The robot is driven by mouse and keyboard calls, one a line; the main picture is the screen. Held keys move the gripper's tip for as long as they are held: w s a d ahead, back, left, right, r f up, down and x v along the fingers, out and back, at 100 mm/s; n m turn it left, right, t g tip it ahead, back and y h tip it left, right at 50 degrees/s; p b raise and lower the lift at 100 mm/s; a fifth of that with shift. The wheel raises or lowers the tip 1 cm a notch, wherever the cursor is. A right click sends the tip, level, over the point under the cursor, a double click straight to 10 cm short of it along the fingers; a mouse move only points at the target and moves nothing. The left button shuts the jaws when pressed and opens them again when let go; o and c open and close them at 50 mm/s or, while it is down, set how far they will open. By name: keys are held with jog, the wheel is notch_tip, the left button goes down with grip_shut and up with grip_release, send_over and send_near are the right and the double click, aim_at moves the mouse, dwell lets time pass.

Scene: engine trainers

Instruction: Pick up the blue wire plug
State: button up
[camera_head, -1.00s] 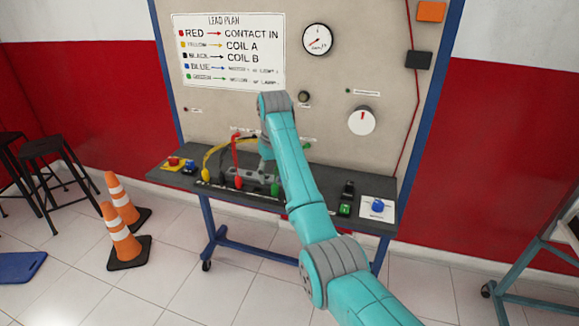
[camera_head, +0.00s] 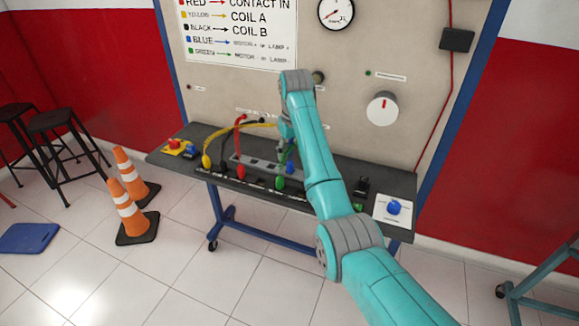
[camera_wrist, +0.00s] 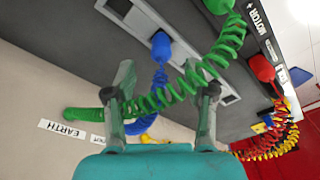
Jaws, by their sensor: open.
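The blue wire plug (camera_wrist: 161,45) stands in a socket strip in the wrist view, with a coiled blue wire trailing from it. It is small in the head view (camera_head: 290,167), close by the green plug (camera_head: 280,183). My gripper (camera_wrist: 160,76) is open, its two fingers on either side of the blue wire, with the plug just beyond the fingertips. A coiled green wire (camera_wrist: 185,85) crosses between and over the fingers and hides part of them. In the head view my gripper (camera_head: 287,143) is above the bench, partly hidden by my arm.
A red plug (camera_head: 241,172) and a yellow plug (camera_head: 206,161) stand along the dark bench (camera_head: 330,184). A blue knob (camera_head: 394,207) sits on a white plate at right. The upright panel (camera_head: 340,110) rises behind. Orange cones (camera_head: 131,210) stand on the floor at left.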

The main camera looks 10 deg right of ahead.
aim_at(290, 161)
jog(key=shift+w+a+f, duration=0.1)
jog(key=shift+w+f, duration=0.05)
jog(key=shift+f, duration=2.5)
jog(key=c, duration=1)
